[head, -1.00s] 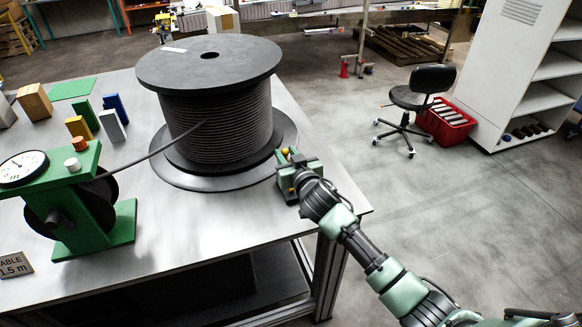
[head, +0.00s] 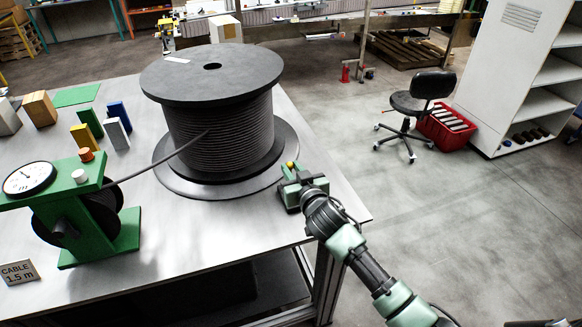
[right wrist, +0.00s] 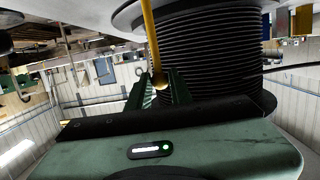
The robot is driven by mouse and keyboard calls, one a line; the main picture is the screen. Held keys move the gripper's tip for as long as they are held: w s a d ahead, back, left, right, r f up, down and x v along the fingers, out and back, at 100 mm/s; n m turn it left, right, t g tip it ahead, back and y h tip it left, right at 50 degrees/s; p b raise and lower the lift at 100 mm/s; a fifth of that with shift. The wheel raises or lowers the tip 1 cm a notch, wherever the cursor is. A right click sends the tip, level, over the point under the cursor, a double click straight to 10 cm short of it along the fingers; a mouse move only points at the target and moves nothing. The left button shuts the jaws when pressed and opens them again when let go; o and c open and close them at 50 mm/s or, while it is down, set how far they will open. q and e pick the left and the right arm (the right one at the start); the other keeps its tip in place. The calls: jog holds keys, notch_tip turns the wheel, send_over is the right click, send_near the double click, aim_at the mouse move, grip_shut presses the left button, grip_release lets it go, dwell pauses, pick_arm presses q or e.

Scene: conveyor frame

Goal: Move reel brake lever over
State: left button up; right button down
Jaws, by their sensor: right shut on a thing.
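The big reel (head: 218,128) of dark cable stands upright on the grey table. The brake lever, a yellow rod (right wrist: 149,35) with a ball end, shows in the right wrist view; in the head view only its yellow tip (head: 290,165) shows, beside the reel's lower flange. My right gripper (head: 296,174) is at the lever, by the table's right edge. In the right wrist view its green fingers (right wrist: 160,88) are shut on the lever at the ball end. The lever's foot is hidden in the head view. My left gripper is not in view.
A green cable-measuring stand (head: 97,225) with a dial is at the left, and a cable runs from it to the reel. Small coloured blocks (head: 88,122) stand behind it. A cable sign (head: 19,272) lies at the front left. An office chair (head: 421,100) is beyond the table.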

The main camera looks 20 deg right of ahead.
jog(key=shift+s+r+p, duration=0.1)
jog(key=shift+s+p, duration=0.25)
jog(key=shift+s, duration=0.15)
jog(key=shift+s+p, duration=0.4)
jog(key=shift+s, duration=0.75)
jog(key=s, duration=0.3)
jog(key=shift+s+d+f+p, duration=0.1)
jog(key=shift+s+f+p, duration=0.05)
jog(key=shift+f+p, duration=0.2)
jog(key=shift+s+f, duration=0.1)
